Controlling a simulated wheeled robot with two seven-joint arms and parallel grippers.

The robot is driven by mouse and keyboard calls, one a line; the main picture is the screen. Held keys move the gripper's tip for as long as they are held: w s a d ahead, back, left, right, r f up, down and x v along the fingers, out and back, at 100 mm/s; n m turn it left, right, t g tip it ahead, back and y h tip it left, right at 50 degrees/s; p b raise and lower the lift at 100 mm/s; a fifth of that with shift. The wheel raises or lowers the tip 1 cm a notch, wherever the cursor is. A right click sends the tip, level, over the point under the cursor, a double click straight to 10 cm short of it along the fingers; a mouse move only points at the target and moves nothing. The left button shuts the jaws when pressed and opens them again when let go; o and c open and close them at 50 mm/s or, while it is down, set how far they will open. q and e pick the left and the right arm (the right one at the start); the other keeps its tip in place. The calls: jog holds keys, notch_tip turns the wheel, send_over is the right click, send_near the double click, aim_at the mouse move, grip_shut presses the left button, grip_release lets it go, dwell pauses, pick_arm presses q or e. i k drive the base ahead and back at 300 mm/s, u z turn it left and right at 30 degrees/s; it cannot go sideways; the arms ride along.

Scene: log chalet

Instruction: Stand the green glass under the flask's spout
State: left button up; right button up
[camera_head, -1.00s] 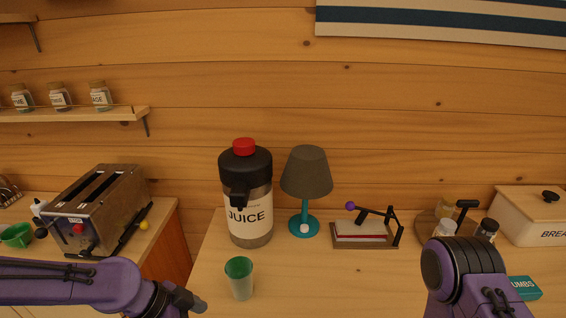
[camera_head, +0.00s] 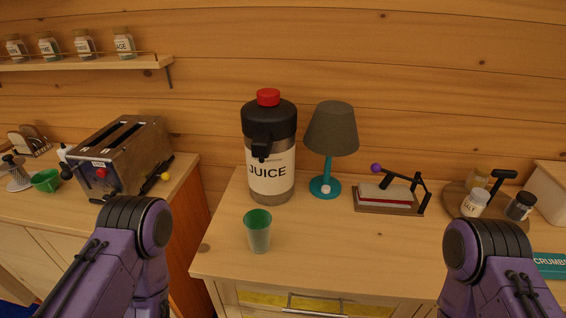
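The green glass (camera_head: 258,236) stands upright on the wooden counter, in front of the flask and a little to its left. It is green inside, with a paler translucent outside. The flask (camera_head: 270,170) is a tall container with a black top, a red cap and a JUICE label. Neither gripper's fingers are in view.
A teal lamp (camera_head: 324,187) stands right of the flask, beside a device with a purple knob (camera_head: 388,200). A tray with a salt jar (camera_head: 474,203) is farther right. A toaster (camera_head: 122,157) and green cup (camera_head: 46,180) are on the left counter. Counter right of the glass is clear.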

aim_at(257, 222)
jog(key=u, duration=0.8)
jog(key=k, duration=0.7)
jog(key=z, duration=0.8)
